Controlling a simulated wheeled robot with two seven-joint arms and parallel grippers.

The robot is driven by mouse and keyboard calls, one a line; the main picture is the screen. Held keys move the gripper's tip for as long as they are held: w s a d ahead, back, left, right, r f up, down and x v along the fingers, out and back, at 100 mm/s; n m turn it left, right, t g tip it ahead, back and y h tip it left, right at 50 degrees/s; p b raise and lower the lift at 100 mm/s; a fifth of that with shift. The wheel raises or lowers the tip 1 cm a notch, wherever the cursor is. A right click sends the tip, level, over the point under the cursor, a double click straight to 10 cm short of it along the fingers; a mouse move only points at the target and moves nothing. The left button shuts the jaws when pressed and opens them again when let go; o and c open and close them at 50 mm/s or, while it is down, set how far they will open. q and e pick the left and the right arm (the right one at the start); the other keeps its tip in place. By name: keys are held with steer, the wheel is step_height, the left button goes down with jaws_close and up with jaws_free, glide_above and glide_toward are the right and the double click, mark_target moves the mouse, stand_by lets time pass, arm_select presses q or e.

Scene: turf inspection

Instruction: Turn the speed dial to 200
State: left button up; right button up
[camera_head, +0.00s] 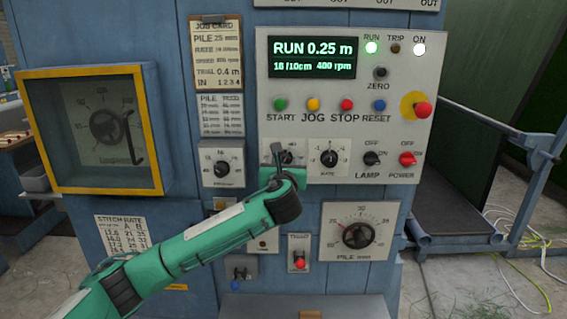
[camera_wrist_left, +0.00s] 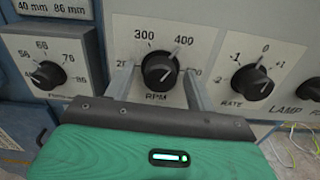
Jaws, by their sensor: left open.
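The speed dial (camera_wrist_left: 158,70) is a black knob marked RPM on a white plate. In the left wrist view its scale shows 300 and 400, and its pointer looks turned up and right toward 400. My left gripper (camera_wrist_left: 160,88) is open, with one finger on each side of the knob; I cannot tell whether they touch it. In the head view the left gripper (camera_head: 280,158) covers most of the dial. The display (camera_head: 312,56) reads RUN 0.25 m, 16 /10cm and 400 rpm. My right gripper is not in view.
A similar dial (camera_head: 222,168) sits left of the speed dial, and the RATE dial (camera_head: 329,158) sits close on its right. LAMP (camera_head: 372,158) and POWER (camera_head: 407,159) switches are farther right. Coloured buttons are above, and the PILE dial (camera_head: 358,235) is below.

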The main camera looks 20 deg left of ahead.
arm_select(q)
steer(key=shift+c, duration=0.7)
steer(key=c, duration=0.9)
steer(key=shift+o, duration=0.2)
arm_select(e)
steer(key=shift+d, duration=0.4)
